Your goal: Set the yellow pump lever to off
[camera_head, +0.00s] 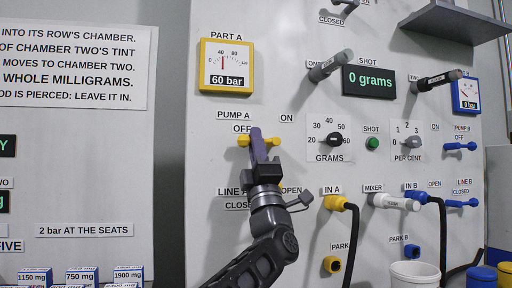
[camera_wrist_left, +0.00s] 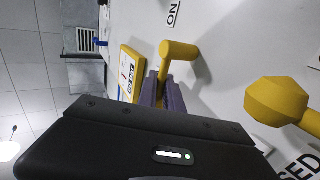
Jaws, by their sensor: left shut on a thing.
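The yellow pump lever (camera_head: 243,141) is on the panel under the PUMP A label. It lies about level, its free end to the left beneath the OFF label (camera_head: 242,128) and its other end to the right, below the ON label (camera_head: 287,118). My left gripper (camera_head: 260,145) is shut on its middle, hiding that part. In the left wrist view, the yellow lever (camera_wrist_left: 180,50) shows beyond the purple fingers (camera_wrist_left: 163,90), with its lower part hidden by them. My right gripper is not in view.
A yellow part-A gauge (camera_head: 226,66) reading 60 bar is above. Another yellow handle (camera_wrist_left: 275,100) is close beside the gripper in the left wrist view. Dials, a green shot button (camera_head: 372,143) and a yellow IN A plug (camera_head: 335,203) with a hose are to the right.

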